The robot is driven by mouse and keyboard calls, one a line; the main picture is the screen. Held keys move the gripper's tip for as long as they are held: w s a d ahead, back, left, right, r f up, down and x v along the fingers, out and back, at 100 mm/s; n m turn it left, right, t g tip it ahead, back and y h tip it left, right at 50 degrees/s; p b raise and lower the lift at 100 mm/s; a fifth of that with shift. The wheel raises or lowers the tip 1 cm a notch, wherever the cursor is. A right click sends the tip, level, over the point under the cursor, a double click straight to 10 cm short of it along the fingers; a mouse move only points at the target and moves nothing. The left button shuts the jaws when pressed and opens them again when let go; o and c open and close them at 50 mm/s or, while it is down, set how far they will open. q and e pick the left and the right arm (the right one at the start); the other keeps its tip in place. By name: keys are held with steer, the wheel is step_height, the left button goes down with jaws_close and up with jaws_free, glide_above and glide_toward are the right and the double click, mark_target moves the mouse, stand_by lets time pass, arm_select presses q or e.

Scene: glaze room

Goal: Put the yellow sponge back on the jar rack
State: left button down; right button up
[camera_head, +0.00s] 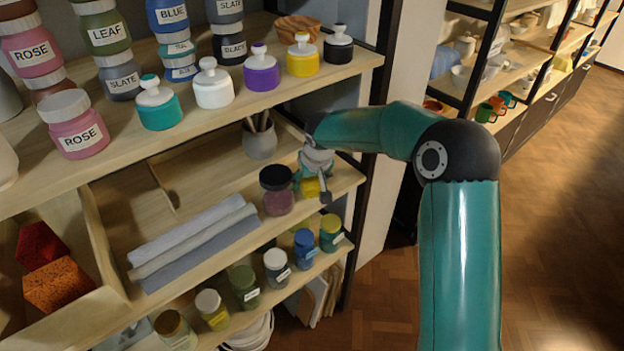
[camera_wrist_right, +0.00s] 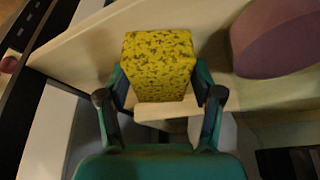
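The yellow speckled sponge (camera_wrist_right: 158,65) is between the two fingers of my right gripper (camera_wrist_right: 160,80) in the right wrist view, close to the pale shelf edge. The fingertips lie close along both sides of the sponge; whether they press on it I cannot tell. In the head view my right gripper (camera_head: 315,172) is at the right end of the middle shelf of the jar rack (camera_head: 345,180), and a small part of the sponge (camera_head: 310,188) shows below it. My left gripper is not in view.
A dark-lidded jar (camera_head: 278,190) stands just left of the gripper, with a brush pot (camera_head: 260,138) behind. Several lidded jars line the board above and small jars line the one below. Grey folded cloths (camera_head: 195,245) lie on the left. Open floor (camera_head: 560,200) is at the right.

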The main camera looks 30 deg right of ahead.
steer(key=shift+r, duration=0.1)
steer(key=v, duration=1.2)
steer(key=shift+b, duration=0.4)
